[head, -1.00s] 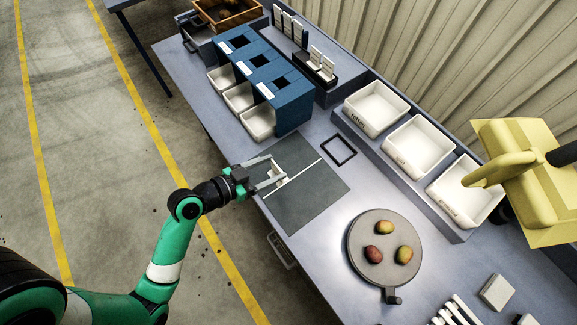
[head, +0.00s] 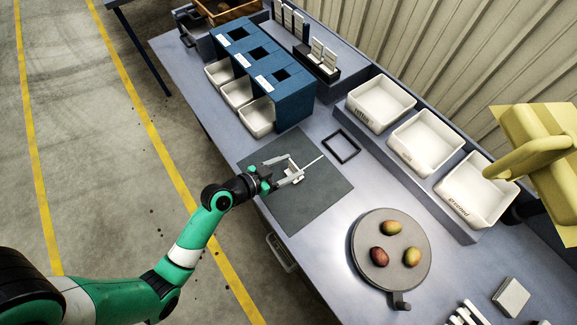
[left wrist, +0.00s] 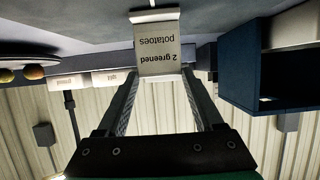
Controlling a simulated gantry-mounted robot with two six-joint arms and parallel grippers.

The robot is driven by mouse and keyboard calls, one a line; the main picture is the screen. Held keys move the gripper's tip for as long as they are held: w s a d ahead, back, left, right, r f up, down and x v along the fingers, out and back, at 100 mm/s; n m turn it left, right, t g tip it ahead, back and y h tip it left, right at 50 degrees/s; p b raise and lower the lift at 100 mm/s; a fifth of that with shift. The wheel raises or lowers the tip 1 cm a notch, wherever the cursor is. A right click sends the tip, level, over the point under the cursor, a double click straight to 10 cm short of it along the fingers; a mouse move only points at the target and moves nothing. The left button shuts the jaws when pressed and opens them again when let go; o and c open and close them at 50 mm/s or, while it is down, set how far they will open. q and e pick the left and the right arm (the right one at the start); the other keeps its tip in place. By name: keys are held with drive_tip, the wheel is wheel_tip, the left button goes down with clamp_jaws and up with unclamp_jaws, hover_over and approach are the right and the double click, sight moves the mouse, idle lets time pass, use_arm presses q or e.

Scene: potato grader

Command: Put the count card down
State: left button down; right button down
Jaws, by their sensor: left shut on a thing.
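The count card (left wrist: 157,45) is a small white card that reads "2 greened potatoes" in the left wrist view, upside down. My left gripper (head: 294,172) is shut on it, and the card sits between the fingertips. In the head view the card (head: 293,169) is small and partly hidden by the fingers. The gripper is over the dark grey mat (head: 305,205), near its upper half; I cannot tell whether the card touches the mat. A black rectangular frame (head: 341,147) lies flat on the table just beyond the mat. My right gripper is not in view.
Blue boxes with white trays (head: 256,116) stand left of the frame. White bins (head: 425,142) line the back. A round grey plate (head: 415,274) holds three potatoes. A black holder (head: 322,67) with white cards is at the back. Table around the black frame is clear.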

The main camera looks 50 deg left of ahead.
use_arm(q)
drive_tip(key=shift+f, duration=0.2)
drive_tip(key=shift+c, duration=0.2)
unclamp_jaws()
drive_tip(key=shift+r, duration=0.2)
drive_tip(key=shift+s+r, duration=0.15)
drive_tip(key=shift+s, duration=0.05)
drive_tip(key=p+v, duration=0.3)
drive_tip(key=v, duration=0.8)
drive_tip(key=shift+s, duration=0.35)
